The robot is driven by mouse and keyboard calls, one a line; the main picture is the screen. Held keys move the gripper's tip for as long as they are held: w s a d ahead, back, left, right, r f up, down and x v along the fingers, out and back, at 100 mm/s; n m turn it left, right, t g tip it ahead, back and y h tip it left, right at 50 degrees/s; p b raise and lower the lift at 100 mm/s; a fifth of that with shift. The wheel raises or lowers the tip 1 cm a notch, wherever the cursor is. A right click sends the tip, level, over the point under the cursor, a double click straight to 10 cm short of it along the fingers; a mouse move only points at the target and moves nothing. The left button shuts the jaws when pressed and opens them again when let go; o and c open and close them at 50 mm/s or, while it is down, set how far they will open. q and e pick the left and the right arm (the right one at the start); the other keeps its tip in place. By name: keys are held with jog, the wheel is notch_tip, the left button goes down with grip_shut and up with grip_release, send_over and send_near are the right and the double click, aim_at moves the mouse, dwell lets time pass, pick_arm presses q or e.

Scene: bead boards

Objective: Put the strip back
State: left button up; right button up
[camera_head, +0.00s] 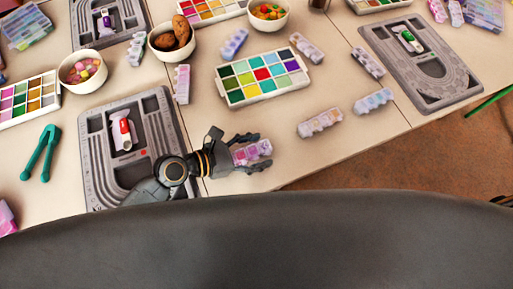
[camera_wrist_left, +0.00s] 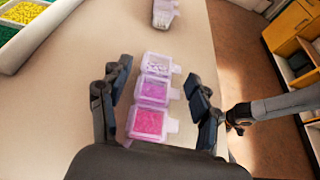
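A clear bead strip (camera_head: 252,152) with pink and purple compartments lies near the table's front edge. In the left wrist view the strip (camera_wrist_left: 152,95) shows a bright pink compartment nearest, a purple one in the middle and a pale one at the far end. My left gripper (camera_head: 252,153) is open, with one finger on each side of the strip. In the left wrist view its fingers (camera_wrist_left: 160,100) have a gap to the strip on both sides. Whether the strip rests fully on the table cannot be told.
Other bead strips lie right of it (camera_head: 320,122) and (camera_head: 373,101). A bead tray (camera_head: 225,100) stands behind. A grey bead board (camera_head: 172,118) lies left under my arm, another (camera_head: 455,75) at right. Green pliers (camera_head: 50,140) lie far left. The table edge and brown floor are close.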

pick_arm(q)
jog(key=shift+r, duration=0.2)
jog(key=shift+s+a, duration=0.15)
jog(key=shift+a, duration=0.2)
jog(key=v, duration=1.1)
jog(key=shift+a+r+b, duration=0.1)
jog(key=shift+a+b, duration=0.05)
jog(key=shift+b, duration=0.25)
jog(key=shift+s, duration=0.1)
